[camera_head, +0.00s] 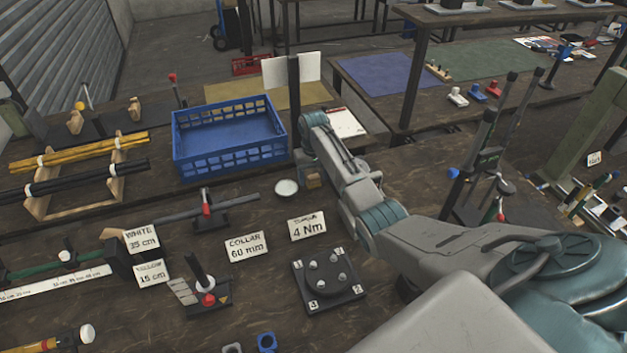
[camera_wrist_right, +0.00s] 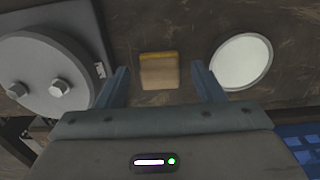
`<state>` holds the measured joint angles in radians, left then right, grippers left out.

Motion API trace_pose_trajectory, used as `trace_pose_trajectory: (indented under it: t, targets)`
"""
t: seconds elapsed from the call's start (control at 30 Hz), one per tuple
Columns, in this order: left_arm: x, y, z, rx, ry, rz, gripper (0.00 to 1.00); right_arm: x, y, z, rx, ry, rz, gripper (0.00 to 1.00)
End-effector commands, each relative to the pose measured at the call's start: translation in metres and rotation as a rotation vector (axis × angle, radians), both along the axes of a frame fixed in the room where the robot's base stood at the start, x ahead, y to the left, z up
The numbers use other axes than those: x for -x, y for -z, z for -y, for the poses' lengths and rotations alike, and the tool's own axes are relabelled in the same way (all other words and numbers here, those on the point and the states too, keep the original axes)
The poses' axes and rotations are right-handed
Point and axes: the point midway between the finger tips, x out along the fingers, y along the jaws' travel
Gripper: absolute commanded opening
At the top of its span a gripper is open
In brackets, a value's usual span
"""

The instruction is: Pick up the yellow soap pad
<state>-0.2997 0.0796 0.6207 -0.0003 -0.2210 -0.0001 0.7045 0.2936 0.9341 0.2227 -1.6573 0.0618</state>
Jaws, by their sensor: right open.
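The yellow soap pad is a small tan block with a yellow edge. It lies on the dark bench, and in the wrist view the soap pad (camera_wrist_right: 159,72) shows between and beyond the two fingertips. In the head view the soap pad (camera_head: 314,181) is partly hidden by my right arm. My right gripper (camera_wrist_right: 160,82) is open, with a finger on each side of the pad in the picture and nothing held. Whether the fingers are level with the pad I cannot tell. In the head view that gripper is mostly hidden by its own wrist. My left gripper is not in view.
A round white dish (camera_head: 286,188) lies left of the pad; the dish (camera_wrist_right: 241,62) is close to one finger in the wrist view. A grey bolted disc (camera_wrist_right: 45,75) is on the other side. A blue crate (camera_head: 228,160) and a dark post (camera_head: 294,95) stand behind.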

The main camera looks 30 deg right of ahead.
Motion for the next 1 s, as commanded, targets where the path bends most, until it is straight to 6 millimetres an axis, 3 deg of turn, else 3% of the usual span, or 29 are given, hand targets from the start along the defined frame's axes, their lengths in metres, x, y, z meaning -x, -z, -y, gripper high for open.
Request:
trace_pose_trajectory:
  t: [0.1, 0.33, 0.67, 1.0]
  targets:
    - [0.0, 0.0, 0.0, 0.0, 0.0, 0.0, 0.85, 0.0, 0.0, 0.0, 0.0, 0.0, 0.0, 0.58]
    - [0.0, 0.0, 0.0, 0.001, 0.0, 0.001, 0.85, 0.0, 0.0, 0.0, 0.0, 0.0, -0.001, 0.14]
    - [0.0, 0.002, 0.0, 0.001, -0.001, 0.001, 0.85, 0.0, -0.006, 0.0, 0.0, 0.0, 0.0, 0.14]
    - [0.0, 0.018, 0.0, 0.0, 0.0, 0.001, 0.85, -0.001, -0.068, 0.001, 0.001, 0.0, 0.005, 0.14]
